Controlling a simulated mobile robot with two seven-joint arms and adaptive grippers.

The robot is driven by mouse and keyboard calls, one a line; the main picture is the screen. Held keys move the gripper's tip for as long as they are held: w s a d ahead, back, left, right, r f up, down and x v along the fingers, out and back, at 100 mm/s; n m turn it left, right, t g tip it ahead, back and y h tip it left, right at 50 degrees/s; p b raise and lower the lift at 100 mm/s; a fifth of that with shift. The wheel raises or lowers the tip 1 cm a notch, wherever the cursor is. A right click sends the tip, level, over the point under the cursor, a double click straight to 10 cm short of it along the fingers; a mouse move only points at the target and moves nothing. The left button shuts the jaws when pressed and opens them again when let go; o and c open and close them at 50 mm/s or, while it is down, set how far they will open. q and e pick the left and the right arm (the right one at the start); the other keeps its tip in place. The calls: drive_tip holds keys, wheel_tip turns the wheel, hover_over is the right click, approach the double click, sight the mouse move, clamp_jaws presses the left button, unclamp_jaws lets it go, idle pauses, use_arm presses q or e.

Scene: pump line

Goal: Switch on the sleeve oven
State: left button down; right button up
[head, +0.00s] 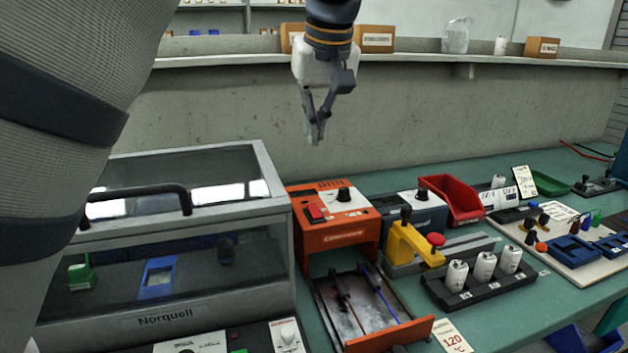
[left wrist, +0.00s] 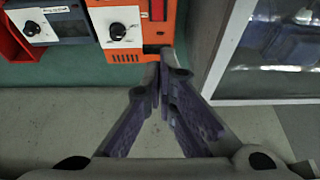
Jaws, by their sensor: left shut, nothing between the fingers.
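The sleeve oven looks to be the orange box (head: 333,239) on the green bench, with a white panel on top. I cannot tell the switch's position. The left wrist view shows the oven (left wrist: 125,57), its knob (left wrist: 117,31) and the red switch (left wrist: 157,10) from above. My left gripper (head: 315,138) is shut and empty. It hangs above the oven's back edge, clear of it, in front of the concrete wall. My right gripper is not in view.
A glass-lidded Norquell cabinet (head: 170,311) stands left of the oven. A grey-blue box (head: 415,218) and a red bin (head: 455,200) stand to its right. An orange-fronted tray (head: 392,336) with two tools sits before it. A shelf (head: 430,60) runs along the wall.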

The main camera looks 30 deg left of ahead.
use_arm(q)
approach(314, 212)
drive_tip(key=w+a+f, duration=0.2)
drive_tip(key=a+f, duration=0.1)
drive_tip(key=w+a+f, duration=0.1)
drive_tip(key=f, duration=0.1)
drive_tip(key=shift+w+a+f, duration=0.25)
drive_tip(key=shift+w+a, duration=0.15)
